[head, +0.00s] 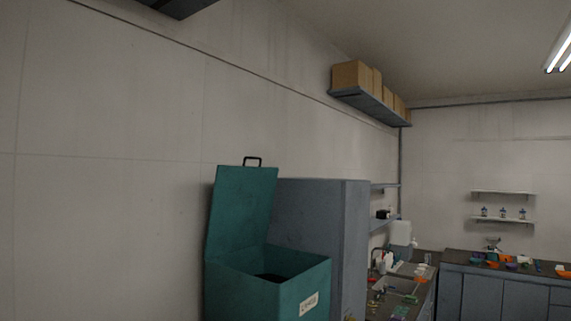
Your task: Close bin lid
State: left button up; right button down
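A teal bin (262,295) stands at the lower middle of the head view, with a white label (309,304) on its front face. Its lid (242,210) is open and stands nearly upright along the bin's left, wall-side edge. A dark handle (252,161) is on the lid's top edge. The bin's inside looks dark, and its contents cannot be made out. Neither of my grippers is in view.
A grey cabinet (345,240) stands right behind the bin. Beyond it is a cluttered counter (426,300), and another counter (500,285) runs along the far wall. A high shelf (372,104) holds cardboard boxes (350,76). A bare wall (100,190) is on the left.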

aim_at(244, 196)
jog(key=i+l+z, duration=0.15)
jog(key=z, duration=0.25)
jog(key=i+l+z, duration=0.15)
jog(key=z, duration=0.25)
jog(key=i+l+z, duration=0.15)
jog(key=z, duration=0.25)
jog(key=i+z, duration=0.2)
jog(key=z, duration=0.2)
